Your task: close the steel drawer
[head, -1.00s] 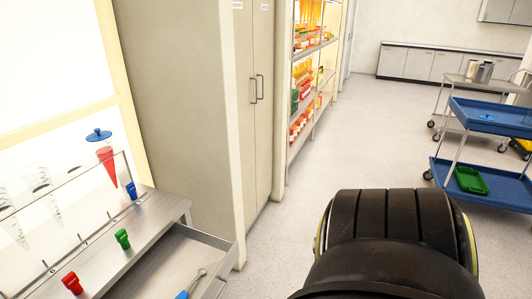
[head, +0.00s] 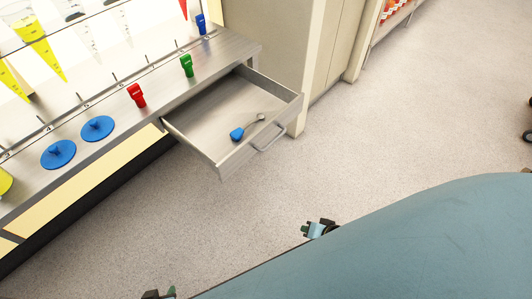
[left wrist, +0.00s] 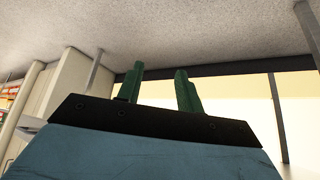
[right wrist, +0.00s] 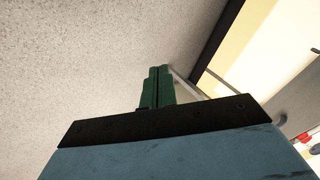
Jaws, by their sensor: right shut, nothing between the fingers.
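The steel drawer (head: 205,155) is pulled out from under the steel bench, in the head view left of centre. Its bar handle (head: 269,138) is on the front panel, facing lower right. My left gripper (head: 158,294) is at the bottom edge of the head view, mostly cut off. Its fingers (left wrist: 160,88) are spread with nothing between them.
A beige cabinet (head: 275,45) stands just beyond the drawer. The speckled floor (head: 420,110) in front is clear.

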